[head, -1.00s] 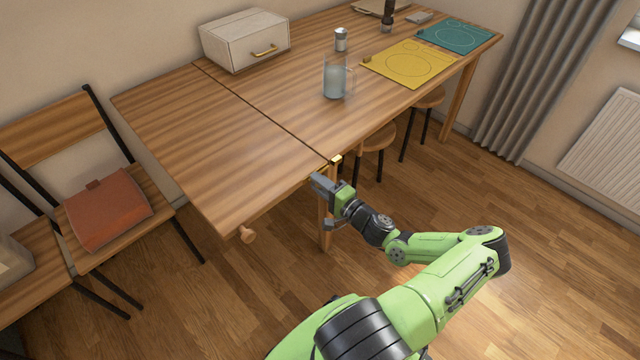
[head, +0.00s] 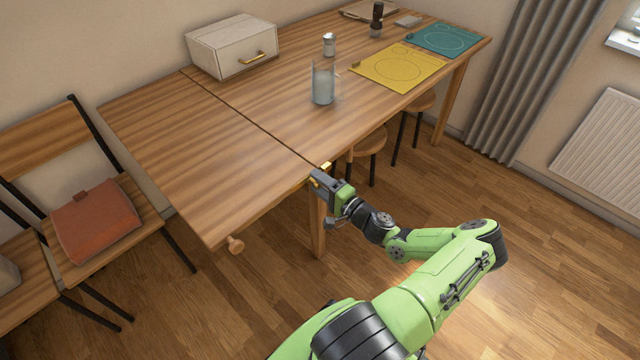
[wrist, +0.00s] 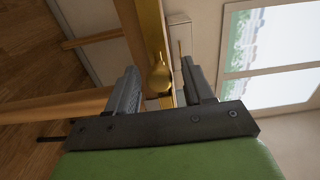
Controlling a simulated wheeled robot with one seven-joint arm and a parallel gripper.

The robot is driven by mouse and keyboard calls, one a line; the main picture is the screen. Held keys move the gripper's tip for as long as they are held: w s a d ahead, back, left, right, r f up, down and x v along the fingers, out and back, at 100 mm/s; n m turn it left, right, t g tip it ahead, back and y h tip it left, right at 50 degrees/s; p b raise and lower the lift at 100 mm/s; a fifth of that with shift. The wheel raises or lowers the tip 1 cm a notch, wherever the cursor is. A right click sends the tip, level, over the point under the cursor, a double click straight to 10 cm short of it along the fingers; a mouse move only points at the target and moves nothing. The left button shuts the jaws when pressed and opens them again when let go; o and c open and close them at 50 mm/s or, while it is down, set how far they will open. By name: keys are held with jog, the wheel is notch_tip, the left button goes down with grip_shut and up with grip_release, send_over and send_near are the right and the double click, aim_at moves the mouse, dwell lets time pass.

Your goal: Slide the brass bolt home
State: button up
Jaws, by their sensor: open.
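The brass bolt (head: 326,166) sits at the table's front edge, by the seam between the main table top and the end leaf. In the wrist view the bolt's rounded knob (wrist: 159,78) and its bar lie between my two fingers. My gripper (head: 316,178) is at the table edge just in front of the bolt and partly hides it in the head view. In the wrist view my gripper (wrist: 163,88) is open, with one finger on each side of the knob. I cannot tell whether either finger touches it.
The table top (head: 225,140) carries a glass jug (head: 323,84), a shaker (head: 329,44), a drawer box (head: 232,46), and yellow (head: 400,66) and teal mats (head: 447,39). A table leg (head: 316,225) stands below my gripper.

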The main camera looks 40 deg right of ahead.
jog(key=s+p, duration=0.2)
jog(key=s, duration=1.3)
jog(key=shift+s+d, duration=0.25)
jog(key=shift+s, duration=0.15)
